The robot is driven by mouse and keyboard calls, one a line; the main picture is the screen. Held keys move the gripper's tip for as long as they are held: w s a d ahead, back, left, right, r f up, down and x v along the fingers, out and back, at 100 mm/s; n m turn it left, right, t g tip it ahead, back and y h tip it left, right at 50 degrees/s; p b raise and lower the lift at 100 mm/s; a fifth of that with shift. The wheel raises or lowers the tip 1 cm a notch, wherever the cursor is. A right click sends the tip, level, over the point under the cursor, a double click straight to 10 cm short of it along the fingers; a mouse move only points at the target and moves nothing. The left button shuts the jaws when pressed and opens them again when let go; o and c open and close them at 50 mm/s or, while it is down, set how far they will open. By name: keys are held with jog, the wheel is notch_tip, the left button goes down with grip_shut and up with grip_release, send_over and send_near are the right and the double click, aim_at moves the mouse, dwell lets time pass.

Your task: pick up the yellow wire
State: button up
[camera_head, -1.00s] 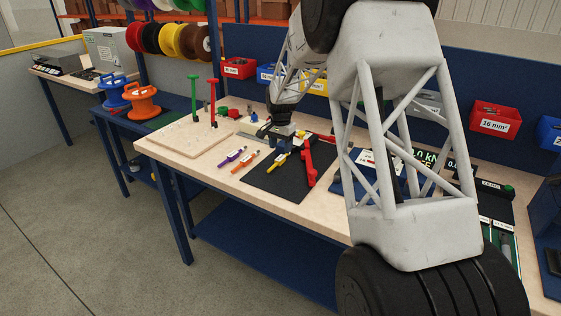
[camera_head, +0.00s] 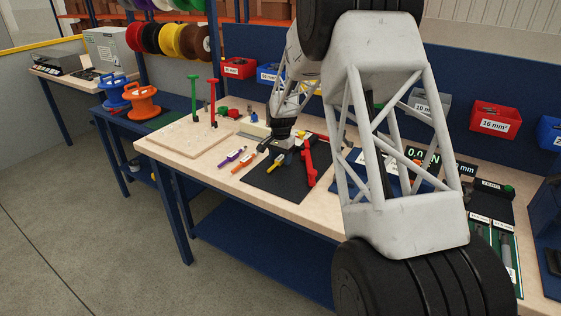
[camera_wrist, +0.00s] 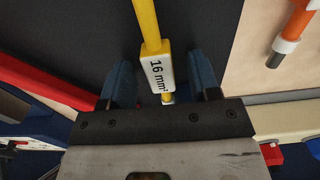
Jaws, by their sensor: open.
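The yellow wire (camera_head: 275,164) lies on the black mat (camera_head: 262,188) on the workbench. In the wrist view the yellow wire (camera_wrist: 146,22) carries a white tag (camera_wrist: 157,72) reading 16 mm². My gripper (camera_wrist: 159,62) is open, with one blue finger on each side of the tagged end. A gap shows between each finger and the tag. In the head view my gripper (camera_head: 281,155) is low over the far end of the wire and partly hides it. I cannot tell how far the fingertips are above the mat.
A red-handled tool (camera_head: 309,166) lies right of the wire, also seen in the wrist view (camera_wrist: 45,82). An orange wire (camera_head: 245,161) and a purple wire (camera_head: 232,157) lie to the left. Green and red posts stand on a wooden board (camera_head: 180,138) further left.

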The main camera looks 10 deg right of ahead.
aim_at(281, 158)
dwell(0.4)
grip_shut()
jog(key=shift+r, duration=0.15)
jog(key=shift+r, duration=1.45)
jog(key=shift+s+r, duration=0.2)
jog(key=shift+s, duration=0.1)
jog(key=s, duration=0.5)
jog(key=s+r, duration=0.1)
jog(key=s, duration=0.9)
jog(key=shift+s+a+r, duration=0.2)
jog(key=shift+s+a, duration=0.05)
jog(key=shift+a, duration=0.15)
